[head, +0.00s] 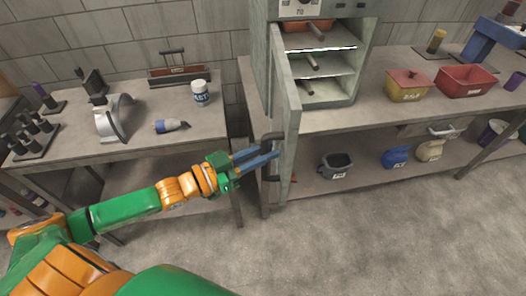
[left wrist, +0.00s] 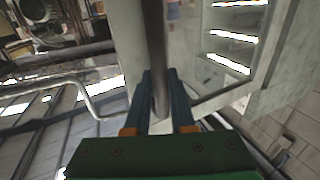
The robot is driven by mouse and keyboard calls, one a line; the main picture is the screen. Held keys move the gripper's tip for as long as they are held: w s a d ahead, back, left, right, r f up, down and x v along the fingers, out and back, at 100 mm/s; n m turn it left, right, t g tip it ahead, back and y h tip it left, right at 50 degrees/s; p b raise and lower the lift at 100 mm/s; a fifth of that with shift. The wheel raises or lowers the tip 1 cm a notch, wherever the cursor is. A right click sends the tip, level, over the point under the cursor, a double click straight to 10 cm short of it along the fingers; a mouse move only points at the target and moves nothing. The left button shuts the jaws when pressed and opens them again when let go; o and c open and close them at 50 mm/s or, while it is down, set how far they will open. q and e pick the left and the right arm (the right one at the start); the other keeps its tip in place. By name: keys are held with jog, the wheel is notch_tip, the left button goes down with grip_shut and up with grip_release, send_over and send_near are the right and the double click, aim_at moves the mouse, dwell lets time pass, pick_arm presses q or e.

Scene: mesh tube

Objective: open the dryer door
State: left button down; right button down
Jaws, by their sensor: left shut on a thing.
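The dryer (head: 262,40) is a grey cabinet at the back, with its door (head: 287,105) standing ajar and swung toward me. Inside, shelves (head: 325,92) hold dark rods. A dark handle (head: 270,142) is on the door's outer side. My left gripper (head: 274,156), with blue fingers, is at the handle and shut on it. In the left wrist view, the handle bar (left wrist: 158,70) runs between the two fingers (left wrist: 160,100), with the door (left wrist: 128,40) beside it. My right gripper is not in view.
A left bench (head: 140,110) holds a white jar (head: 200,92), a metal arch (head: 115,118) and a blue-white bottle (head: 170,125). The right bench (head: 420,118) carries a yellow-red bin (head: 407,85) and a red bin (head: 465,80). A dark bucket (head: 337,165) sits on the lower shelf. The front floor is clear.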

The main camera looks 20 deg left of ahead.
pick_arm(q)
jog(key=shift+r, duration=0.15)
jog(key=c, duration=0.8)
grip_release()
jog(key=shift+w, duration=0.1)
jog(key=shift+o, duration=0.2)
jog(key=p+v, duration=0.1)
jog(key=v, duration=0.6)
jog(key=shift+a, duration=0.1)
